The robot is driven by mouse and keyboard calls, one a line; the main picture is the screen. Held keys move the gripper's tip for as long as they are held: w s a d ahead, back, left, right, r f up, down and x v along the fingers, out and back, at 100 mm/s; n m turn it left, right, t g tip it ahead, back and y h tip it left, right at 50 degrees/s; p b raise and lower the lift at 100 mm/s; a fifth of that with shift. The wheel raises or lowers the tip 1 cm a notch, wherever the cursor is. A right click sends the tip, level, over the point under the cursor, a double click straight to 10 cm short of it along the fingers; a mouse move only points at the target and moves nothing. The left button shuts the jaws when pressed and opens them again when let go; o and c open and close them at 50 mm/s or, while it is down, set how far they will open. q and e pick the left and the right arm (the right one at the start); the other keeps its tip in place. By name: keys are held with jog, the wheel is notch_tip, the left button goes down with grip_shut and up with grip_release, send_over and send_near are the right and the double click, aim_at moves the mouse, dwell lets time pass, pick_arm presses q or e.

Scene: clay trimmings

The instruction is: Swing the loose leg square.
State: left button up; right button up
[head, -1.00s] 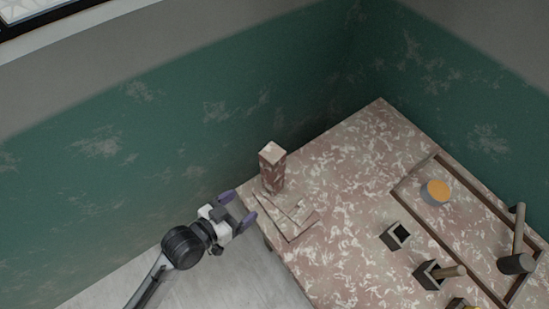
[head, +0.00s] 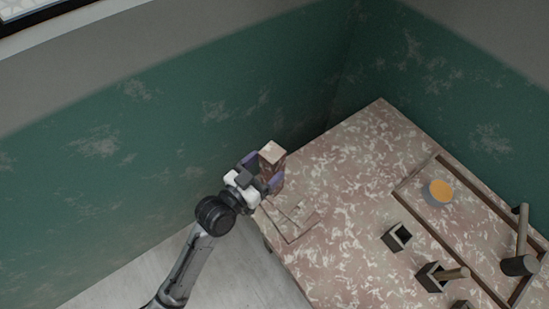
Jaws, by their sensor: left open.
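The loose leg (head: 272,152) is a square upright post with a pale top and mottled reddish-brown sides, near the left corner of the table (head: 345,150). Flat thin slabs (head: 292,219) lie at its foot. My left gripper (head: 264,172) is at the leg, its purple fingers open, one at the left behind it and one at its right front. The leg stands between or just ahead of the fingers; contact cannot be told. The leg's lower part is partly hidden by the gripper. My right gripper is not in view.
A wooden-framed area (head: 408,204) at the right holds an orange-topped round tub (head: 438,192) and a mallet (head: 518,262). Dark square boxes (head: 397,237) stand near the front, one with a wooden handle (head: 452,273). A green wall (head: 180,150) rises close behind the leg. The table's middle is clear.

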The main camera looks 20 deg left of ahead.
aim_at(275, 159)
pick_arm(q)
jog(key=shift+x, duration=1.9)
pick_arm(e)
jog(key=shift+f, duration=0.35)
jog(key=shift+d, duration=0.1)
